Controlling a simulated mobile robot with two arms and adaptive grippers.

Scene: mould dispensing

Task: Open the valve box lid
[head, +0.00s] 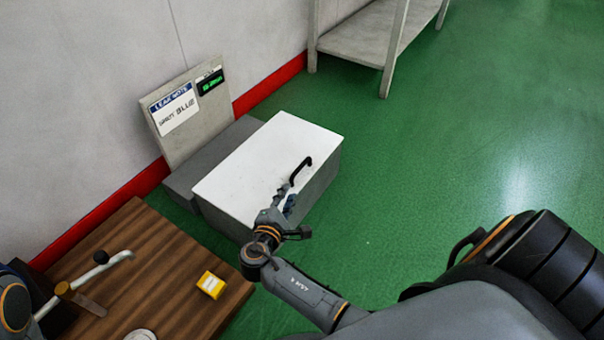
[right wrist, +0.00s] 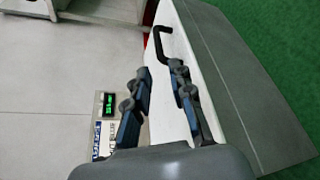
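The valve box (head: 322,192) has grey sides and stands on the green floor by the wall. Its white lid (head: 262,150) lies flat and closed. A black bar handle (head: 301,168) rises near the lid's right edge and also shows in the right wrist view (right wrist: 160,40). My right gripper (head: 284,200) is just in front of the handle. In the right wrist view its two fingers (right wrist: 160,76) are apart with nothing between them, and the handle is just beyond the tips. My left arm shows at the lower left edge; its finger state is unclear.
A board with a "LEAK NOTE" sign (head: 174,108) and green display (head: 211,83) stands behind the box. A grey shelf (head: 365,40) stands at the back. Floor to the right is clear.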

